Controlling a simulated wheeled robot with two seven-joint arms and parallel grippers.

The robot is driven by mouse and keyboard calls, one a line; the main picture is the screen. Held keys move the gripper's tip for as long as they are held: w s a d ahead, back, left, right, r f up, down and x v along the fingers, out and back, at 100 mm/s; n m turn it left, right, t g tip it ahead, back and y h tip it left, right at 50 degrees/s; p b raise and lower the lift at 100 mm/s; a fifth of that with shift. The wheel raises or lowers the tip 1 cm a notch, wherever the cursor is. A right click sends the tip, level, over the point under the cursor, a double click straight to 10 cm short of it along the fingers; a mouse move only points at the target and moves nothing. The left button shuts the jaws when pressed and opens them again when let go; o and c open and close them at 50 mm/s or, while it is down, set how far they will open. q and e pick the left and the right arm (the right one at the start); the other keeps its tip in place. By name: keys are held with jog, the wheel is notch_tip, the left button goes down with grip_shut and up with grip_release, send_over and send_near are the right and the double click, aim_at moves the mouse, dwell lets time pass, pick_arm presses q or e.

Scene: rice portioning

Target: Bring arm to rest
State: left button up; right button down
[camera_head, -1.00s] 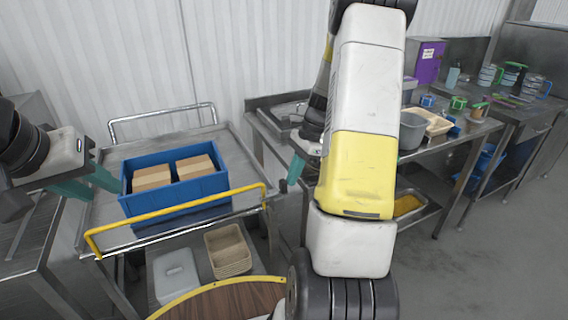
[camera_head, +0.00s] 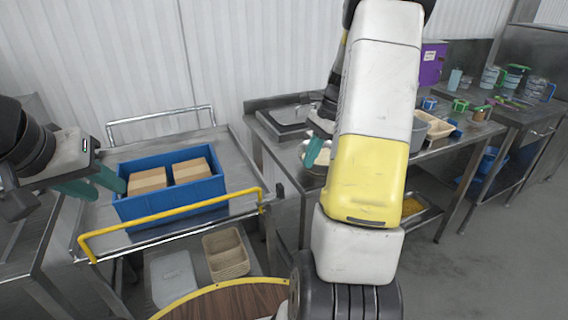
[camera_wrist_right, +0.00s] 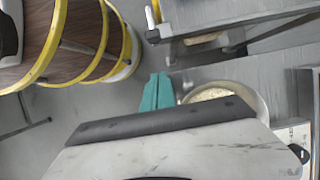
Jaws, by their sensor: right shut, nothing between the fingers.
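My right gripper (camera_head: 316,150) has its teal fingers together with nothing between them. It hangs over the front edge of the steel table, beside a round pale bowl (camera_head: 328,160). In the right wrist view the shut fingertips (camera_wrist_right: 157,90) show next to the bowl's rim (camera_wrist_right: 262,102); pale grains are in the bowl. My right arm crosses the middle of the head view and hides part of the table. My left gripper (camera_head: 92,184) is at the left, its teal fingers apart and empty, beside the blue crate (camera_head: 165,207).
The blue crate with two brown boxes (camera_head: 191,170) stands on a steel cart with a yellow rail (camera_head: 170,222). A grey tub (camera_head: 418,132) and a purple box (camera_head: 432,65) stand on the table right of my arm. Open floor (camera_head: 500,260) lies at the right.

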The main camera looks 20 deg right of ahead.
jog(key=shift+v, duration=1.8)
jog(key=s+a+r+n+t+h, duration=0.2)
jog(key=s+a+r+n+t, duration=0.1)
jog(key=s+a+r+n, duration=0.75)
jog(key=s+a+r+n+t, duration=0.1)
jog(key=s+a+n+t, duration=0.2)
jog(key=s+a+n, duration=0.4)
jog(key=shift+s+a+r+t, duration=0.3)
jog(key=shift+s+a+r, duration=0.05)
jog(key=shift+a, duration=0.2)
